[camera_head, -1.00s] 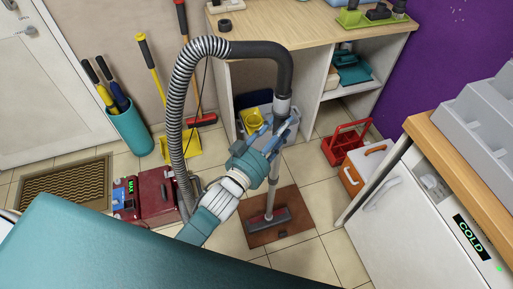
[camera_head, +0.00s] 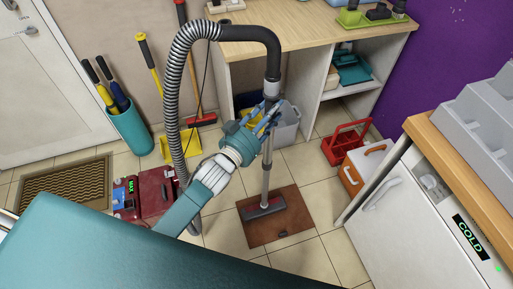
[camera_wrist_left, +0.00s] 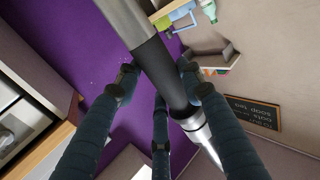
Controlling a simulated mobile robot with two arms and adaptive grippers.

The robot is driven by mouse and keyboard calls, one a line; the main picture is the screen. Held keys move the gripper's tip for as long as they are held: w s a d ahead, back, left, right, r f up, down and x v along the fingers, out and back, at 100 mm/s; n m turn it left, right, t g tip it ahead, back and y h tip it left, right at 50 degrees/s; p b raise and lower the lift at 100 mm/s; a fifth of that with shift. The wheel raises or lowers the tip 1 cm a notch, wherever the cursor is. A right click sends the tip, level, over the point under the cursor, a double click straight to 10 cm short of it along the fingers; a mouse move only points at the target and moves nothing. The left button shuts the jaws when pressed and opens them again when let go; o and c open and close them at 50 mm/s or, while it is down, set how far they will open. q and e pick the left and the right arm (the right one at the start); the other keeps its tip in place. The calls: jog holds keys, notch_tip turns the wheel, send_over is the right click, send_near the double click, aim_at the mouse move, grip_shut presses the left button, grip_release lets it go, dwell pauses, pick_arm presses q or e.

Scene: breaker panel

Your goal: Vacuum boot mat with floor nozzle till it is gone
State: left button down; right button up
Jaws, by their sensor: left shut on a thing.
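The brown boot mat (camera_head: 287,229) lies flat on the tiled floor. The dark floor nozzle (camera_head: 264,208) rests on the left part of the mat, at the foot of a grey metal wand (camera_head: 266,168). A small dark piece (camera_head: 283,234) lies on the mat near its front edge. My left gripper (camera_head: 265,117) is shut around the upper wand; the wrist view shows its fingers (camera_wrist_left: 160,85) on both sides of the dark grip section (camera_wrist_left: 165,75). A ribbed hose (camera_head: 172,100) arches from the wand top to the red vacuum (camera_head: 150,192). My right gripper is not seen.
A white cabinet marked COLD (camera_head: 410,220) stands close right of the mat. An orange case (camera_head: 362,170) and red caddy (camera_head: 345,146) stand behind it. A grey bucket (camera_head: 285,124) is under the bench (camera_head: 310,38). A patterned doormat (camera_head: 65,192) lies at left. Tiles around the mat are mostly bare.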

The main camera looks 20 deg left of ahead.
pick_arm(q)
jog(key=shift+w+a+r+b, duration=0.15)
jog(key=shift+w+a, duration=0.5)
jog(key=shift+w, duration=0.35)
jog(key=shift+w+a+r+b, duration=0.1)
jog(key=shift+w+a+b, duration=0.05)
jog(key=shift+w+a, duration=0.65)
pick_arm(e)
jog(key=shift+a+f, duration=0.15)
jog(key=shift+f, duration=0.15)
pick_arm(q)
jog(key=shift+w+d, duration=0.15)
